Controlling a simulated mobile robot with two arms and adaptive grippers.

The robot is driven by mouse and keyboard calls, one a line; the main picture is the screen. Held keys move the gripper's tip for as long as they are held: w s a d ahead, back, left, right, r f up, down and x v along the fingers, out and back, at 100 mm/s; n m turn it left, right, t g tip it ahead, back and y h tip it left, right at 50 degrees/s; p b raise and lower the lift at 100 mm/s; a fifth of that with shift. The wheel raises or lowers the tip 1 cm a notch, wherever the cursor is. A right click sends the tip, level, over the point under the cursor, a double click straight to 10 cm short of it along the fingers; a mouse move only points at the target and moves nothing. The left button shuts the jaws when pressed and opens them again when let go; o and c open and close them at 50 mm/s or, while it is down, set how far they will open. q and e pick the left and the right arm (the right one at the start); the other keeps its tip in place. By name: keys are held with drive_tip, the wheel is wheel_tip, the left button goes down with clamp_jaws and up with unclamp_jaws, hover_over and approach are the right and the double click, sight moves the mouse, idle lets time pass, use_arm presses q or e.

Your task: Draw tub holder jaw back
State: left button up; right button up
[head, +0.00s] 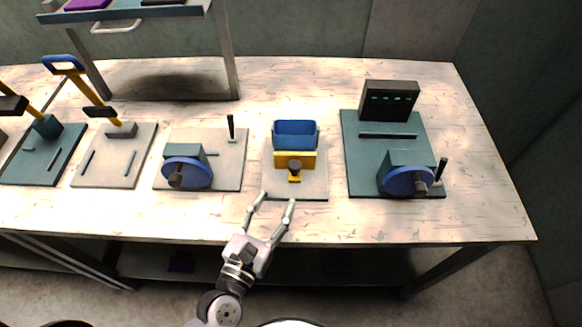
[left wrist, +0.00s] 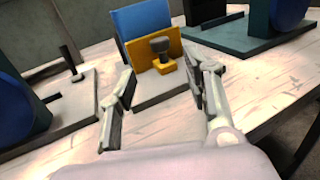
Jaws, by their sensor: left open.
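The tub holder is a pale base plate (head: 312,190) with a blue tub (head: 296,133) at its back. A yellow jaw (head: 308,160) stands upright at the tub's front face, with a dark knob (head: 295,168) on a yellow tab at its front. In the left wrist view the blue tub (left wrist: 142,20), yellow jaw (left wrist: 142,52) and dark knob (left wrist: 159,46) show straight ahead. My left gripper (head: 273,200) is open and empty, just in front of the plate's front edge. The knob lies ahead of its spread fingers, which are apart from it. My right gripper is not in view.
A pale plate with a blue wheel (head: 188,173) stands left of the holder. A teal station (head: 358,175) with a blue wheel and a dark display box (head: 388,99) stands right. Lever presses (head: 116,160) are further left. A shelf (head: 140,13) rises behind. The tabletop's front strip is clear.

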sight(292, 172)
use_arm(q)
drive_tip(key=p+x, duration=0.1)
drive_tip(key=x, duration=0.7)
drive_tip(key=shift+r+p, duration=0.1)
drive_tip(key=shift+p, duration=0.25)
drive_tip(key=shift+w+d, duration=0.3)
drive_tip(key=shift+w, duration=0.35)
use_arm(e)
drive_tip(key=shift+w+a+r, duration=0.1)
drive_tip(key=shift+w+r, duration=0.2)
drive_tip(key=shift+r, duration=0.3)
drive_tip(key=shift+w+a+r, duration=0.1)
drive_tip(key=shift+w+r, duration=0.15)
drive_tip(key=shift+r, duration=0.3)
use_arm(q)
drive_tip(key=shift+c, duration=0.2)
clamp_jaws()
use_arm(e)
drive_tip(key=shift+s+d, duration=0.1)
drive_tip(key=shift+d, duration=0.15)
use_arm(q)
drive_tip(key=shift+s, duration=0.1)
